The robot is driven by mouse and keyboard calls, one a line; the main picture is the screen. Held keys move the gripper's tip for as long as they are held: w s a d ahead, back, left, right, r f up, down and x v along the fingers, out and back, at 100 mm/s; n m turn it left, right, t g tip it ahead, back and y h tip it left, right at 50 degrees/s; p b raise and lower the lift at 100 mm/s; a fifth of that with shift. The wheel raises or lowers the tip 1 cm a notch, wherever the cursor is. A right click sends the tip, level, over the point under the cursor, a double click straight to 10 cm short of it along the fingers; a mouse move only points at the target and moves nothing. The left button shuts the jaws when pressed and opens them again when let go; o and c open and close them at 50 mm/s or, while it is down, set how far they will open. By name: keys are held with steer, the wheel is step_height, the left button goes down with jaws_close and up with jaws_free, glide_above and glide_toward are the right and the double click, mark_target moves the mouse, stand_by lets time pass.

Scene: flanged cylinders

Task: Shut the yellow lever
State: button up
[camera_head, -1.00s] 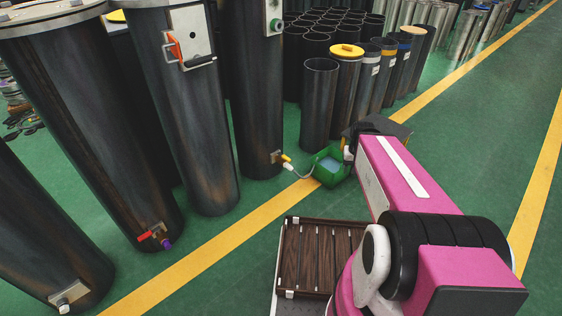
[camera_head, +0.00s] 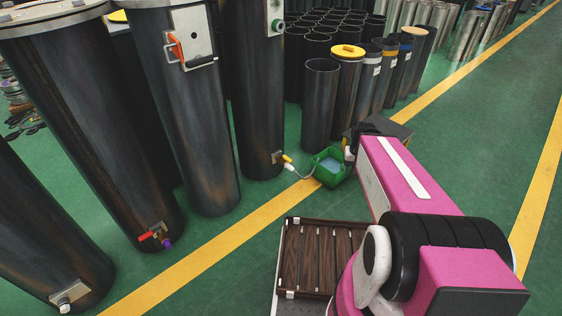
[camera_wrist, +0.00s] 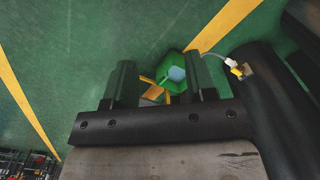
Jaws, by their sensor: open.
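The yellow lever (camera_head: 287,158) sits on a small valve low on a tall dark cylinder (camera_head: 258,95). It also shows in the wrist view (camera_wrist: 236,71), right of my gripper. A pale hose runs from the valve toward a green container (camera_head: 331,170) on the floor with light blue inside. My gripper (camera_wrist: 162,82) is open, with its two dark fingers apart and the green container visible beyond and between them. The lever is outside the fingers, apart from them. In the head view my arm mostly hides the gripper.
A second cylinder has a red lever (camera_head: 146,237) and a purple fitting near its base. Several open pipes (camera_head: 320,100) stand behind the container. Green floor with yellow lines is clear at right. A brown slatted tray (camera_head: 318,258) lies in front.

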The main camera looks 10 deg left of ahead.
steer(key=w+a+f+n+t, duration=0.15)
steer(key=w+f+t, duration=0.5)
steer(key=w, duration=0.85)
steer(key=w+a+f+n+t, duration=0.15)
steer(key=w+f+t, duration=0.25)
steer(key=w+f, duration=0.8)
steer(key=n+t+y, duration=0.1)
steer(key=n+y, duration=0.6)
steer(key=y, duration=0.6)
glide_toward(283, 155)
steer(key=x, duration=0.6)
steer(key=shift+s+a, duration=0.15)
jaws_close()
